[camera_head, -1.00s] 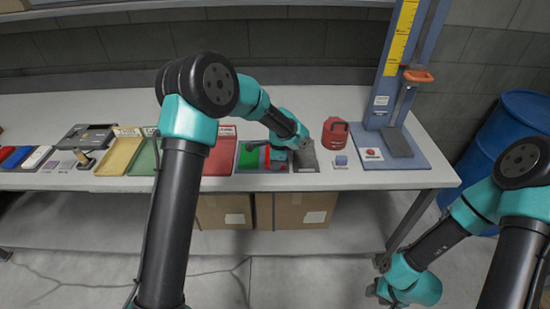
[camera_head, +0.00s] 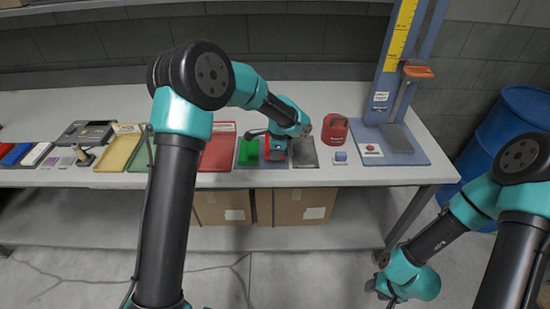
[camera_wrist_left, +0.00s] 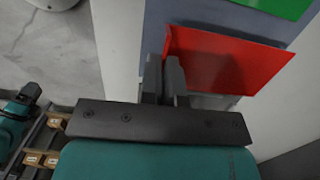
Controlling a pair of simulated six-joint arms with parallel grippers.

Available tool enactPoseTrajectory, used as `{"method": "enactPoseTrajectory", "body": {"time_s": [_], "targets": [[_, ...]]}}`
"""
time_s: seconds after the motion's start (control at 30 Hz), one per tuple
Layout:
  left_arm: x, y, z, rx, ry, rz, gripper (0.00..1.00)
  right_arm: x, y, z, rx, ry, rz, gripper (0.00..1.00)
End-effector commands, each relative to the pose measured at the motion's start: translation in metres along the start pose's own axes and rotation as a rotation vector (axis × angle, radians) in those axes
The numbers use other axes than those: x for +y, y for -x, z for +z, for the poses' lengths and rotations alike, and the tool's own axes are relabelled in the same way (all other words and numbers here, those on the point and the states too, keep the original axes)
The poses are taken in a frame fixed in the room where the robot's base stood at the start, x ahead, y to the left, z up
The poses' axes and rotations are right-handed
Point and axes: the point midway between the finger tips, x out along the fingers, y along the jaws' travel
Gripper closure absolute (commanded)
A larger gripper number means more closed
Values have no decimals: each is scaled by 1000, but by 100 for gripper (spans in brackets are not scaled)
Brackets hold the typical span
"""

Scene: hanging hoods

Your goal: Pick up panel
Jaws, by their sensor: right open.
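A red panel (camera_head: 274,147) is at the blue-grey mat on the workbench, right of a green panel (camera_head: 249,151). My left gripper (camera_head: 280,154) is over the red panel and partly hides it. In the left wrist view, the left gripper's fingers (camera_wrist_left: 165,80) are close together, one on each side of the left part of the red panel (camera_wrist_left: 225,60). The panel looks tilted to the mat. The green panel (camera_wrist_left: 280,5) shows at the top edge. My right gripper (camera_head: 383,289) is open and empty, low at the right, away from the bench.
A dark grey tray (camera_head: 303,154) lies right of the red panel. A red padlock-like case (camera_head: 335,128) and a blue stand (camera_head: 412,150) are further right. Red (camera_head: 217,152) and yellow (camera_head: 117,154) trays lie left. Cardboard boxes (camera_head: 222,206) sit under the bench.

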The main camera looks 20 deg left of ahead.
Motion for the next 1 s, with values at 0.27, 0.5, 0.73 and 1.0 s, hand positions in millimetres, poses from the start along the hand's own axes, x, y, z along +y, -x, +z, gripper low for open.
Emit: {"method": "enactPoseTrajectory", "body": {"time_s": [0.27, 0.5, 0.73, 1.0], "targets": [[31, 10, 2, 0, -2, -1, 100, 0, 0, 0, 0, 0, 0, 57], [85, 15, 2, 0, -4, -1, 100, 0, 0, 0, 0, 0, 0, 57], [135, 19, 3, 1, -3, -2, 100, 0, 0, 0, 0, 0, 0, 57], [159, 21, 3, 1, 0, -1, 100, 0, 0, 0, 0, 0, 0, 57]]}}
